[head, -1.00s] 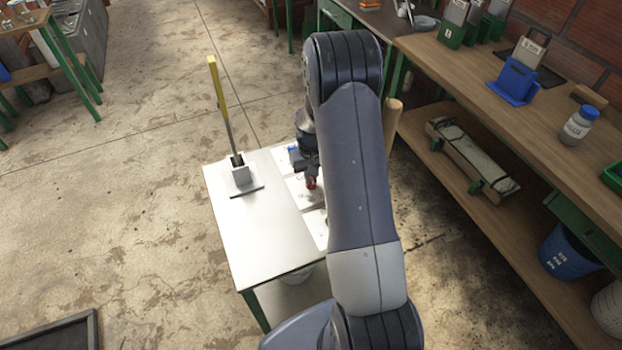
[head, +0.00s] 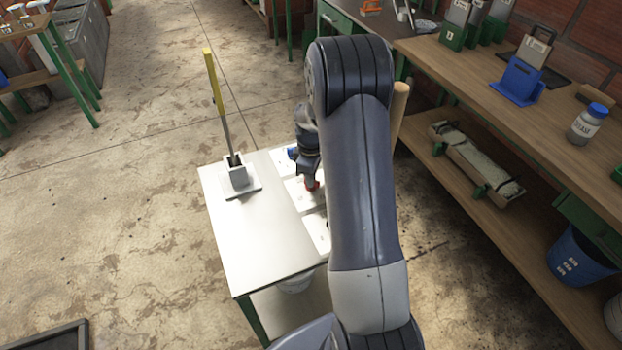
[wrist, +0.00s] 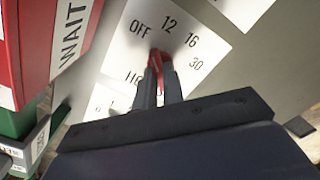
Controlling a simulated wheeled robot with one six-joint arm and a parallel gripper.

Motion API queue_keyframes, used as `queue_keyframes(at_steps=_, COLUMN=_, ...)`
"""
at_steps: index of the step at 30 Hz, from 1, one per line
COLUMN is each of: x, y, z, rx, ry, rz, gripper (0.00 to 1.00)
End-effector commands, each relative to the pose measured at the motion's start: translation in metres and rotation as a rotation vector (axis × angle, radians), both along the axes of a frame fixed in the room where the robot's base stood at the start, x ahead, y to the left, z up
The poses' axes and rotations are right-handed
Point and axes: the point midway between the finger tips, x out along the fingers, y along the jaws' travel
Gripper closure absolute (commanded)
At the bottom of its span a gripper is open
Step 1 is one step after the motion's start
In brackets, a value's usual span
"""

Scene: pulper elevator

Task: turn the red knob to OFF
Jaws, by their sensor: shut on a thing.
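The red knob (head: 312,184) sits on a white plate on the small table, partly hidden by my gripper. In the wrist view the red knob (wrist: 158,60) shows between the two dark fingers of my gripper (wrist: 160,72), which is shut on it. The white dial plate (wrist: 190,30) around it reads OFF, 12, 16 and 30, with another word partly covered by the fingers. OFF lies just up and left of the knob. Which mark the knob points at cannot be told. In the head view my gripper (head: 308,178) is small and partly behind my arm.
A yellow-handled lever (head: 212,82) stands on the grey table (head: 240,235), left of the plates. In the wrist view a red block marked WAIT (wrist: 40,45) is close at the left. A long wooden bench (head: 470,90) runs along the right wall.

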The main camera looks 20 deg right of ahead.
Motion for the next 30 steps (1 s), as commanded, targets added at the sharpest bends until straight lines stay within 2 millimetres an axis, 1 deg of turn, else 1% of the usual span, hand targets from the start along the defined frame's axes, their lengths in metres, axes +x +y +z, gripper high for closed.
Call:
queue_keyframes(at_steps=6, x=0.0005, y=-0.0002, z=-0.0002, rx=-0.001, ry=-0.002, rz=0.127, gripper=1.00)
queue_keyframes(at_steps=12, x=0.0006, y=-0.0002, z=0.0003, rx=0.000, ry=-0.002, rz=0.193, gripper=1.00)
queue_keyframes(at_steps=29, x=0.0008, y=-0.0002, z=0.0008, rx=0.000, ry=-0.002, rz=0.223, gripper=1.00)
queue_keyframes(at_steps=30, x=0.0008, y=-0.0002, z=0.0008, rx=0.000, ry=-0.002, rz=0.223, gripper=0.89)
